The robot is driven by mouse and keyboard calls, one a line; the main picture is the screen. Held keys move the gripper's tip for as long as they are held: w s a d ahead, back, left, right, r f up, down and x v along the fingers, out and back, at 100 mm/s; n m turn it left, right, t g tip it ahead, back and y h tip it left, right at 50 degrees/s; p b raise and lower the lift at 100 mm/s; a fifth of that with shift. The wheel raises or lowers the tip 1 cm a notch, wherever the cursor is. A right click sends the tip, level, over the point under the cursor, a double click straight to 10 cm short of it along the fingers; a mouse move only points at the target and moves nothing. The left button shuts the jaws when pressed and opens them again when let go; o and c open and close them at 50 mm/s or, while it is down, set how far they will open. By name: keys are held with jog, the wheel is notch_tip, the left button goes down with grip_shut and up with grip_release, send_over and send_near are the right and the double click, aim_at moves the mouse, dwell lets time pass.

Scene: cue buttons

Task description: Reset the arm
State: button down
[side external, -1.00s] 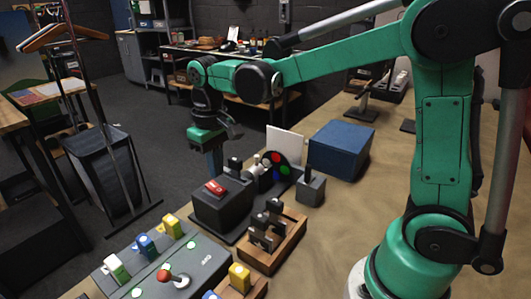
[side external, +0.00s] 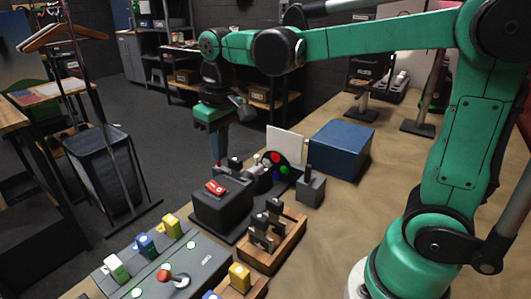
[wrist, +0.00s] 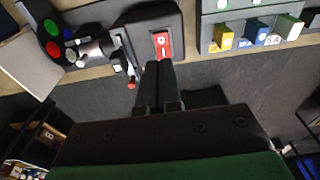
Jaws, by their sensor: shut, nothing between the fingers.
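My gripper (side external: 219,157) hangs pointing down in the side external view, behind the dark box with the red button (side external: 215,187). Its two dark fingers are together with nothing between them. In the wrist view the shut fingers (wrist: 157,68) appear just below the red button (wrist: 162,42) in the picture. The fingers look apart from the box, above it. A dark disc with red, green and blue buttons (side external: 276,158) stands beside the box, and also shows at the wrist view's upper left (wrist: 53,27).
A grey panel (side external: 205,268) with white, blue and yellow switches and a red-knobbed lever lies at the front. A wooden tray (side external: 290,243) with dark pieces, a blue box (side external: 340,150) and a white board (side external: 285,140) are nearby. The table's right side has free room.

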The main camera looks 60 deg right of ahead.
jog(key=s+f+t, duration=0.3)
jog(key=s+t, duration=0.3)
jog(key=s, duration=0.1)
jog(key=shift+d, duration=0.4)
